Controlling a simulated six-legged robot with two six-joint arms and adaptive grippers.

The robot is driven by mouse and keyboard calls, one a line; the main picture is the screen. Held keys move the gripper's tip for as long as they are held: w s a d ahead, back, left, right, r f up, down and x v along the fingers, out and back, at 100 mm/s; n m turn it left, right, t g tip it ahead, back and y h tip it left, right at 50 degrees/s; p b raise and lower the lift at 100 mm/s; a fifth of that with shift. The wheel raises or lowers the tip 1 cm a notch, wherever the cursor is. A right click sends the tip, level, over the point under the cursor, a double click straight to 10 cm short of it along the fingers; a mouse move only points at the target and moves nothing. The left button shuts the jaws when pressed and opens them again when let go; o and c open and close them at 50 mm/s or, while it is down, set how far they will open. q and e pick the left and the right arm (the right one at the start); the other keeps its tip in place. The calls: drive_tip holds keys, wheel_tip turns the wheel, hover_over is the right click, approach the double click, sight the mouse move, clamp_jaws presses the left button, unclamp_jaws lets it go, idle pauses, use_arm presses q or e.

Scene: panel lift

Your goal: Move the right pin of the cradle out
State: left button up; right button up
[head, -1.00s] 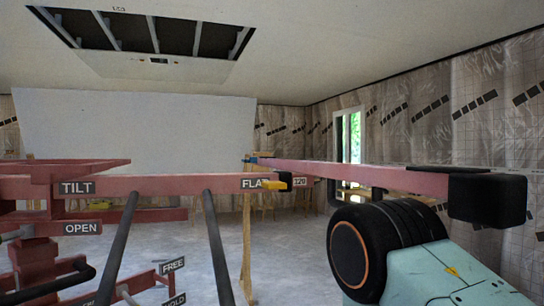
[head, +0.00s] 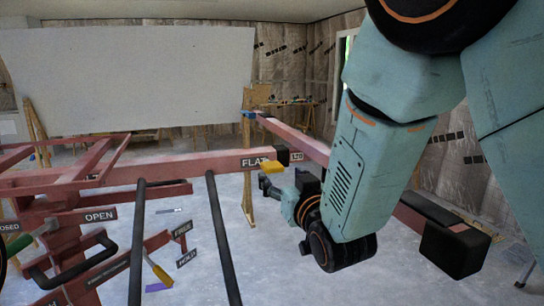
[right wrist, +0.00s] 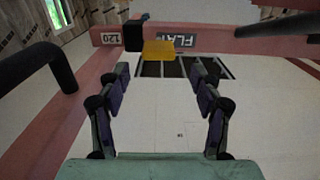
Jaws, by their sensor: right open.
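The right pin of the cradle shows as a yellow block-like grip (head: 272,166) just below the FLAT label, near the black end of the red cross bar (head: 200,164). It also shows in the right wrist view (right wrist: 159,50), upper middle, beside the upside-down FLAT label. My right gripper (head: 268,184) is just below the pin in the head view, partly hidden by its own wrist. In the right wrist view its two fingers (right wrist: 160,76) are spread apart, empty, with the pin ahead between their directions. They look clear of it. My left gripper is not in view.
A long red arm (head: 310,145) runs behind my right arm to a black end block (head: 455,250). Dark bars (head: 222,240) slope below the cross bar. A white panel (head: 130,75) is behind.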

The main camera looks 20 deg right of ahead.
sight(276, 170)
drive_tip(key=shift+w+a, duration=0.1)
drive_tip(key=shift+w, duration=0.3)
drive_tip(key=w, duration=0.3)
drive_tip(key=w+p, duration=0.1)
drive_tip(key=w, duration=0.2)
drive_tip(key=shift+d+f, duration=0.15)
drive_tip(key=shift+d, duration=0.05)
drive_tip(key=shift+w+a+p, duration=0.25)
drive_tip(key=shift+w+p, duration=0.05)
drive_tip(key=shift+w, duration=0.1)
drive_tip(key=shift+d, duration=0.15)
drive_tip(key=shift+c, duration=0.2)
drive_tip(key=shift+c, duration=0.7)
drive_tip(key=c, duration=0.5)
clamp_jaws()
